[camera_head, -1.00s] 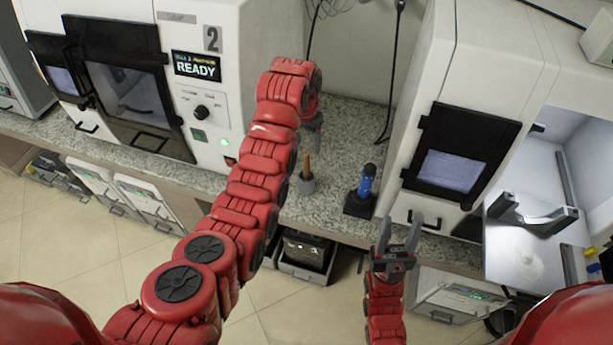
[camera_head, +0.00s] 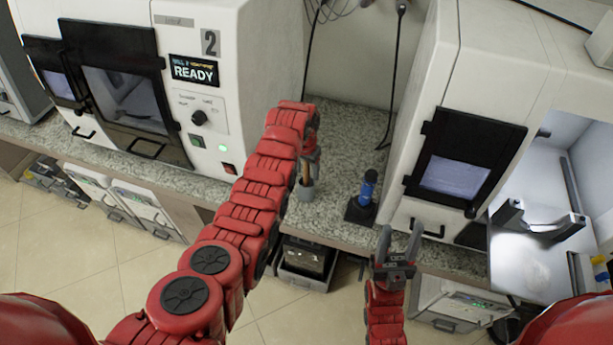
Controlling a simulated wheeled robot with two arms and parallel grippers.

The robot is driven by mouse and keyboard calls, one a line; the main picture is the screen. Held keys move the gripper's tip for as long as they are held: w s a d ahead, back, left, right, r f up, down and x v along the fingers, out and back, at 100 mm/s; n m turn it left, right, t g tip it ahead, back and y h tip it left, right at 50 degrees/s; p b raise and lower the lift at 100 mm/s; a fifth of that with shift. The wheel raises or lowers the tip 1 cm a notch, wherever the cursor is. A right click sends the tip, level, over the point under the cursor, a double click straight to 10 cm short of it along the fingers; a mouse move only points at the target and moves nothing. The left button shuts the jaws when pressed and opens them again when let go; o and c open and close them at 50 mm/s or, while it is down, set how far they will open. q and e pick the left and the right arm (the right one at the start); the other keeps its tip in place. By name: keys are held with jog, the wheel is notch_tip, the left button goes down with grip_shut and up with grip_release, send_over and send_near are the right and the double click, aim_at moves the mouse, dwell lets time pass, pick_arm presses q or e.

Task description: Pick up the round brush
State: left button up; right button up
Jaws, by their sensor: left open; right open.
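A wooden-handled tool, which looks like the round brush (camera_head: 305,174), stands upright in a small grey cup (camera_head: 306,191) on the speckled counter between two white machines. Its lower end is hidden in the cup. My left gripper (camera_head: 311,156) is open, pointing down beside the top of the handle. It is partly hidden by my red arm, and I cannot tell if it touches the handle. My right gripper (camera_head: 402,236) is open and empty, in front of the counter at the foot of the right machine.
A blue-bodied tool (camera_head: 368,187) stands on a black base (camera_head: 360,211) right of the cup. The left machine (camera_head: 215,120) and right machine (camera_head: 450,90) flank the counter (camera_head: 345,150). Black cables hang at the back wall. Counter behind the cup is clear.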

pick_arm(q)
jog(key=shift+w+f, duration=0.2)
jog(key=shift+f, duration=1.2)
grip_shut()
